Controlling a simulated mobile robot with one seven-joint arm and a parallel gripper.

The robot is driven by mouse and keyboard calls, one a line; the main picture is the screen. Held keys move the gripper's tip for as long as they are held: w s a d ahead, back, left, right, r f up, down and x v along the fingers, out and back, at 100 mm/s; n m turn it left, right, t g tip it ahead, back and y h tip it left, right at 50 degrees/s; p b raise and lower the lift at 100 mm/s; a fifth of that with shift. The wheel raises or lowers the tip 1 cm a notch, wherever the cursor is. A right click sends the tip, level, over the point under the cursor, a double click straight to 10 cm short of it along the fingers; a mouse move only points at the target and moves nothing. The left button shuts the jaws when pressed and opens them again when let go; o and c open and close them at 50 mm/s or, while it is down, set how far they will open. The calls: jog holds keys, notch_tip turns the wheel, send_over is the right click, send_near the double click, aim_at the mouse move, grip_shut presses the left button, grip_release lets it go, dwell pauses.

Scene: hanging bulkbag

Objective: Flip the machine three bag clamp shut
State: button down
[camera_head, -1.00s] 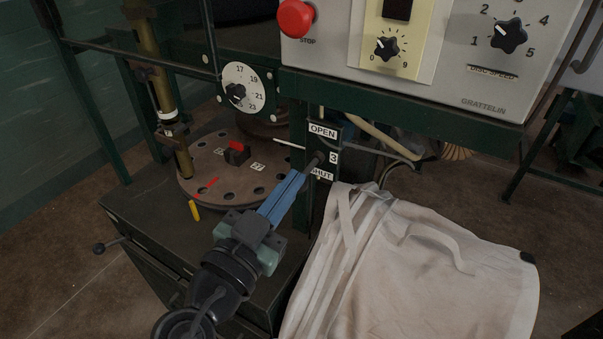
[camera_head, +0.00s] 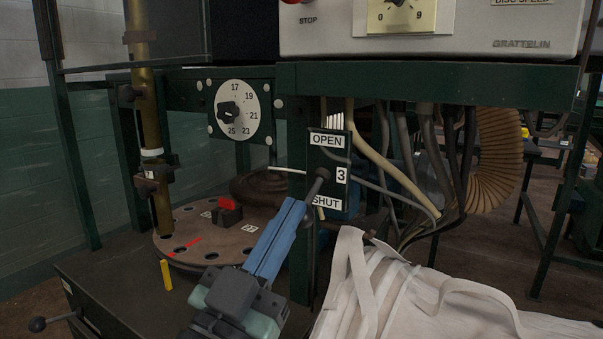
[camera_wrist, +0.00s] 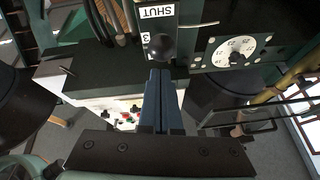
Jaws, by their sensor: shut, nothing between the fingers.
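The machine three clamp plate (camera_head: 328,165) is a dark upright panel marked OPEN at the top, 3 at the right and SHUT at the bottom.
The pale bulk bag (camera_head: 400,295) hangs at the lower right. A round turntable (camera_head: 195,240) and a numbered dial (camera_head: 240,112) are at the left. The grey control box (camera_head: 500,35) and green beam (camera_head: 430,80) overhang the plate. Hoses and cables (camera_head: 430,170) run right of it.

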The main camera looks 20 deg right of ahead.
jog(key=shift+w+d+f+t+h+b, duration=0.1)
jog(key=shift+f+t+h+b, duration=0.3)
jog(key=shift+b, duration=1.1)
